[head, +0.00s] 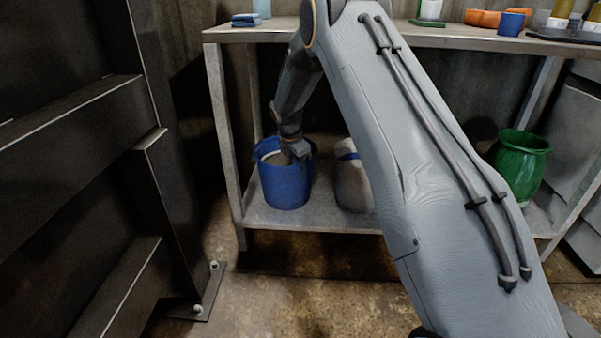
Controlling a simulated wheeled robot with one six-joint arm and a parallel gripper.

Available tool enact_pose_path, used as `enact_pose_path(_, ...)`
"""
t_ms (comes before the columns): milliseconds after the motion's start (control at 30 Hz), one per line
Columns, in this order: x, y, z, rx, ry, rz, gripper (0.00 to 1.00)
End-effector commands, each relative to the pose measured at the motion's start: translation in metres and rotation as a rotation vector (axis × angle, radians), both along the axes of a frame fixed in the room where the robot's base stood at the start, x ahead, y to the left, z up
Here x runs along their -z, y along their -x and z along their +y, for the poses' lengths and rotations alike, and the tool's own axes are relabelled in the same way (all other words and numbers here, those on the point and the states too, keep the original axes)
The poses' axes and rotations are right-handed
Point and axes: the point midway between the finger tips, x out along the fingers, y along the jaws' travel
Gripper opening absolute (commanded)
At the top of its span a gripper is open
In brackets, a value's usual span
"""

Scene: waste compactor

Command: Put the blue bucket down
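The blue bucket (285,187) is upright at the left end of the table's lower shelf (312,219). Its base appears to rest on the shelf. A pale rim or handle shows inside its top. My gripper (297,157) is at the bucket's mouth, over its right part, pointing down. The fingertips are small and dark, so whether they are shut on the rim or handle, or open, is not clear.
A white container with a blue band (352,178) stands right of the bucket, partly behind my arm. A green bucket (522,165) is further right. The table leg (226,145) is close on the left. A dark metal frame (150,150) fills the left side.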

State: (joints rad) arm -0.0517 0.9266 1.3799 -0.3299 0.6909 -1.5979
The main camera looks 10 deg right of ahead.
Motion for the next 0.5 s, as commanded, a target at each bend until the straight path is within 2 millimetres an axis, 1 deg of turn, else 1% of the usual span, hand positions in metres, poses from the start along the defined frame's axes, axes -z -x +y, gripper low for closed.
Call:
enact_pose_path(33, -0.011, 0.002, 0.002, 0.000, 0.000, -0.001, 0.23)
enact_pose_path(167, -0.036, 0.006, 0.007, 0.000, 0.000, -0.001, 0.23)
enact_pose_path(300, -0.064, 0.012, 0.013, -0.001, 0.001, -0.001, 0.23)
enact_pose_path(400, -0.082, 0.015, 0.017, -0.001, 0.001, -0.001, 0.23)
enact_pose_path(500, -0.093, 0.017, 0.019, -0.001, 0.000, 0.000, 0.23)
